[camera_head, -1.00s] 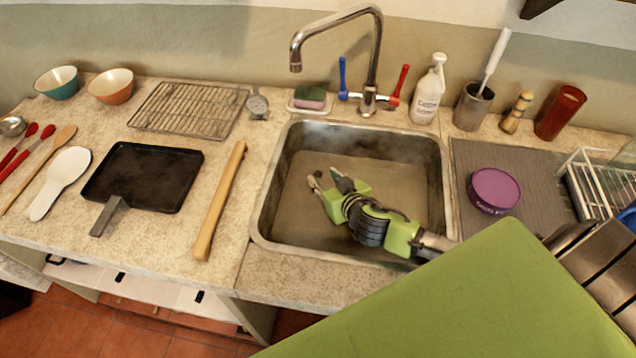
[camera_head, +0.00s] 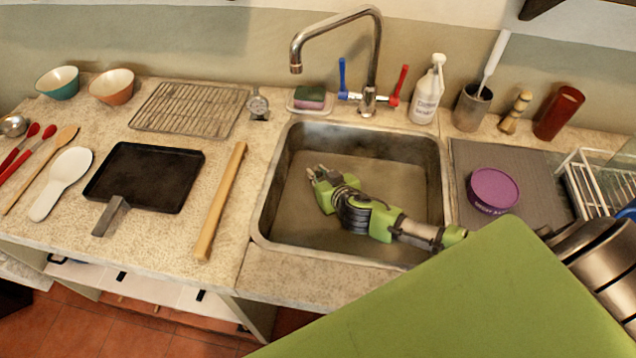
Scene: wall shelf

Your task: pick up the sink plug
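My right gripper (camera_head: 316,171) is inside the metal sink (camera_head: 390,190), low over the left part of its floor, pointing to the upper left. Its fingertips are close together. I cannot tell whether something small is between them. I cannot make out the sink plug; the gripper may hide it. My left gripper is not in view.
A faucet (camera_head: 374,70) arches above the sink's back edge. A sponge (camera_head: 309,97), a soap bottle (camera_head: 428,92) and a purple tub (camera_head: 494,190) stand around the sink. A rolling pin (camera_head: 220,200) and a black pan (camera_head: 145,177) lie to the left.

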